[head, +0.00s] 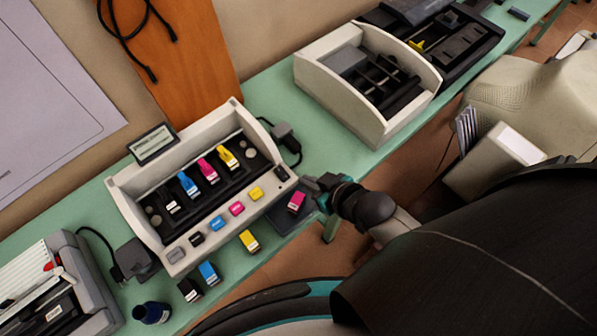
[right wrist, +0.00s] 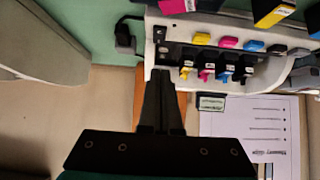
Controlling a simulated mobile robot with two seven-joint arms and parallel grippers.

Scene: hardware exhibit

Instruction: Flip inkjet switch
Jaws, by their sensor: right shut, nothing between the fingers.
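The inkjet exhibit (head: 125,205) is an open cream printer housing on the green table, with coloured cartridges inside and a row of coloured buttons along its front edge. A small dark switch (head: 282,173) sits at the right end of that row. My right gripper (head: 312,184) is shut and empty, just right of the switch; I cannot tell whether it touches. In the right wrist view the shut fingers (right wrist: 161,78) point at the housing's end (right wrist: 152,55), seen upside down, and the dark switch (right wrist: 160,34) is just beyond the fingertips. My left gripper is not in view.
Loose cartridges lie in front of the housing: magenta (head: 296,201), yellow (head: 249,241), blue (head: 208,273) and black (head: 190,290). A second cream printer (head: 310,75) stands to the right, another grey machine (head: 85,270) to the left.

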